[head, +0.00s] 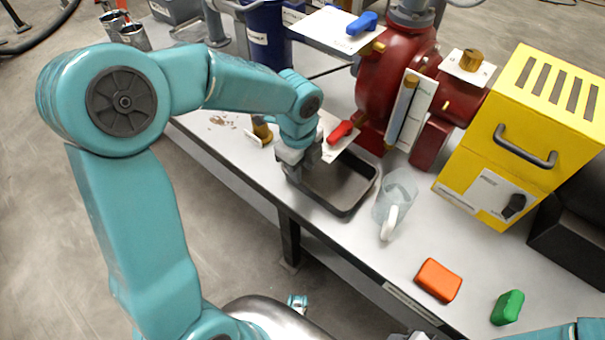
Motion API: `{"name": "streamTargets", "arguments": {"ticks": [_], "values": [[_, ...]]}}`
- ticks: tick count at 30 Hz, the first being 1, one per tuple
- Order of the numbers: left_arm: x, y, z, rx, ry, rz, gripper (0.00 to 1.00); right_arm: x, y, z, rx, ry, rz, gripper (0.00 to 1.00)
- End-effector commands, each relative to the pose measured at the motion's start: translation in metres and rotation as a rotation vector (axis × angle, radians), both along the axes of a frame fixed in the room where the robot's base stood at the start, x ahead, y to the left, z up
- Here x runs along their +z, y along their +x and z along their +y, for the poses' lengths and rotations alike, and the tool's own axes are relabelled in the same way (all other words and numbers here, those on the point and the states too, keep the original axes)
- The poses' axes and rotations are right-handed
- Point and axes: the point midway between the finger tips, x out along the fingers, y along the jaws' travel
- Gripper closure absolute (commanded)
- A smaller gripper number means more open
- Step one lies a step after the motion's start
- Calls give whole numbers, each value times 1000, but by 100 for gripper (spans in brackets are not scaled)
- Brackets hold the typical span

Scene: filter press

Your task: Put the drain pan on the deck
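The drain pan (352,211) is a shallow black rectangular tray with rounded corners. It is at the front edge of the grey bench, below the red pump, and looks level. My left gripper (297,168) points down at the pan's left end, at or over its rim. The small view of the fingers does not show whether they are closed on the rim. The gripper and wrist hide that end of the pan. I cannot make out the deck with certainty.
A clear jug (395,197) stands close to the pan's right side. The red pump (393,75) with a red-handled valve (342,131) is behind the pan. An orange block (438,280), a green block (507,307) and a yellow box (540,130) are to the right.

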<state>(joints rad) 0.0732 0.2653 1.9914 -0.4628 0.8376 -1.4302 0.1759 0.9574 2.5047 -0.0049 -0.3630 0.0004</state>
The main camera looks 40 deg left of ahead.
Motion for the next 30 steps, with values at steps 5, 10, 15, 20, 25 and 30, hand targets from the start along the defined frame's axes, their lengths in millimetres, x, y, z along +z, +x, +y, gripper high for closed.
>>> {"name": "streamTargets", "arguments": {"ticks": [5, 10, 15, 20, 25, 30], "values": [[29, -2, 0, -1, 0, -1, 66, 9, 0, 0, 0, 0, 0, 57], [36, -3, 0, -1, -1, 0, 66, 10, 0, 0, 0, 0, 0, 57], [35, -3, 0, -1, -1, 1, 66, 10, 0, 0, 0, 0, 0, 57], [35, -3, 0, 0, -1, 1, 66, 10, 0, 0, 0, 0, 0, 57], [35, -3, 0, 0, -1, 1, 66, 10, 0, 0, 0, 0, 0, 57], [35, -4, 0, 0, -1, 1, 66, 10, 0, 0, 0, 0, 0, 57]]}}
